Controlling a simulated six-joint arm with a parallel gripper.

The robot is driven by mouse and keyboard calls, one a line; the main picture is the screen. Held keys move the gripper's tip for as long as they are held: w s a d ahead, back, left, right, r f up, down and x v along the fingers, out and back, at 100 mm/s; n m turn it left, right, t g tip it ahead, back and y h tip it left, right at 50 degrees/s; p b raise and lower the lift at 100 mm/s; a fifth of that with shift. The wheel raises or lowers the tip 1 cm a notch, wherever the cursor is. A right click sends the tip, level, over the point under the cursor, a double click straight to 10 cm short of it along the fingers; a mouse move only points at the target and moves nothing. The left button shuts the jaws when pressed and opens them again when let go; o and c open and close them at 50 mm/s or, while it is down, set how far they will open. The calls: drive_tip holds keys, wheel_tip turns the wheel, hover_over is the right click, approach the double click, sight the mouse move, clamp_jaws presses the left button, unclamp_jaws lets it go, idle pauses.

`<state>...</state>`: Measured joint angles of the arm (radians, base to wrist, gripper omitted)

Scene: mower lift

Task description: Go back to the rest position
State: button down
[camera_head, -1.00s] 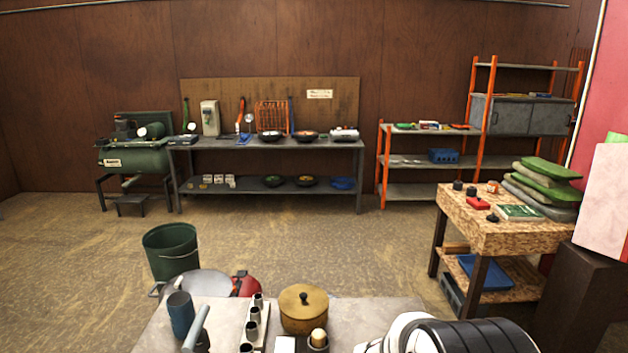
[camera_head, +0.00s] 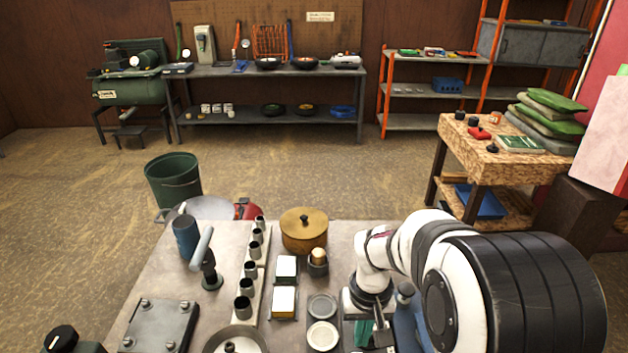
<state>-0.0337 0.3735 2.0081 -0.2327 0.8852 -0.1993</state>
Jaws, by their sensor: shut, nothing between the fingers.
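My arm, white with black bands, comes in from the right over the near table. Its wrist bends down over the table's right part. My gripper (camera_head: 380,336) hangs below the wrist at the lower edge, small and partly hidden. It is shut with nothing held. It appears above or beside a small green item (camera_head: 361,332); whether they touch I cannot tell.
The grey table (camera_head: 222,292) carries a rack of several metal cups (camera_head: 249,268), a wooden lidded pot (camera_head: 304,230), a blue cylinder (camera_head: 186,237) and a dark plate (camera_head: 160,325). A green bucket (camera_head: 173,181) stands beyond it. Open floor lies behind.

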drive_tip(key=shift+r, duration=0.6)
drive_tip(key=shift+s, duration=0.1)
drive_tip(key=s+a+r+m+y, duration=0.1)
drive_tip(key=s+r, duration=0.3)
drive_tip(key=s, duration=0.7)
drive_tip(key=s+a+r+m, duration=0.1)
drive_tip(key=s+r+m, duration=0.3)
drive_tip(key=s, duration=0.7)
drive_tip(key=shift+a+r+m+y, duration=0.15)
drive_tip(key=shift+r+m+y, duration=0.15)
drive_tip(key=shift+y, duration=0.1)
